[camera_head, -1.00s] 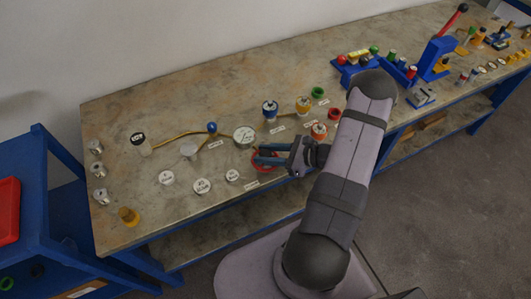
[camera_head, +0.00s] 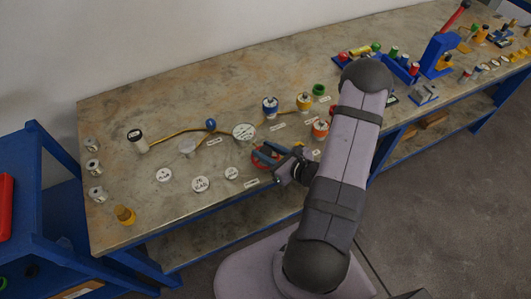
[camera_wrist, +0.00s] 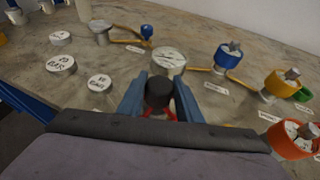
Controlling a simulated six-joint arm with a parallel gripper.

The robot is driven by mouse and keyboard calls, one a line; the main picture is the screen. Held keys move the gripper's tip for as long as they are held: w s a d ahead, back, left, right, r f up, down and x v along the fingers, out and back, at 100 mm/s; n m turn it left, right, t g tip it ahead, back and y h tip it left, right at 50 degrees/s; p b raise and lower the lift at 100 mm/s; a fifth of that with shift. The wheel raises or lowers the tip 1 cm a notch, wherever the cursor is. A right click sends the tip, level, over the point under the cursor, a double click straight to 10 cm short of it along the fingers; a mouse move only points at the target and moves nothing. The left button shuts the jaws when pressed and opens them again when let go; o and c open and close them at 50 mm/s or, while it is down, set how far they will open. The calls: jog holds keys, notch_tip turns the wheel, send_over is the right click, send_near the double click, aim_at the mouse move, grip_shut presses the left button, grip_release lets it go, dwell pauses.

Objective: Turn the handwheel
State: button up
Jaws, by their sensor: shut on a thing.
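The red handwheel (camera_head: 270,161) is near the front edge of the bench, partly hidden by my gripper. In the wrist view its dark round knob (camera_wrist: 159,92) stands between my two blue fingers, with red spokes (camera_wrist: 146,113) just below. My gripper (camera_head: 264,154) reaches the wheel from the right and is shut on it at this knob. Most of the rim is hidden in the wrist view.
A white round gauge (camera_head: 244,131) stands just behind the wheel. Blue (camera_head: 270,107), yellow (camera_head: 304,102) and orange (camera_head: 320,130) fittings stand behind and right. White labelled discs (camera_head: 200,184) lie to the left. Bare bench lies at the back left.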

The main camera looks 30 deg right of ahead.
jog(key=shift+a+m+h, duration=0.15)
jog(key=shift+m+h, duration=0.55)
jog(key=shift+h, duration=0.1)
jog(key=shift+r+m+t+h+p, duration=0.3)
jog(key=shift+m+h+p, duration=0.35)
jog(key=shift+p, duration=0.3)
jog(key=m+h+p, duration=0.1)
jog(key=p, duration=0.2)
jog(key=shift+h+p, duration=0.25)
jog(key=shift+p, duration=0.7)
jog(key=shift+d+f+m+h+p, duration=0.2)
jog(key=shift+m+h+p, duration=0.4)
jog(key=shift+p, duration=1)
jog(key=o, duration=1)
jog(key=shift+o, duration=0.2)
jog(key=shift+s, duration=0.1)
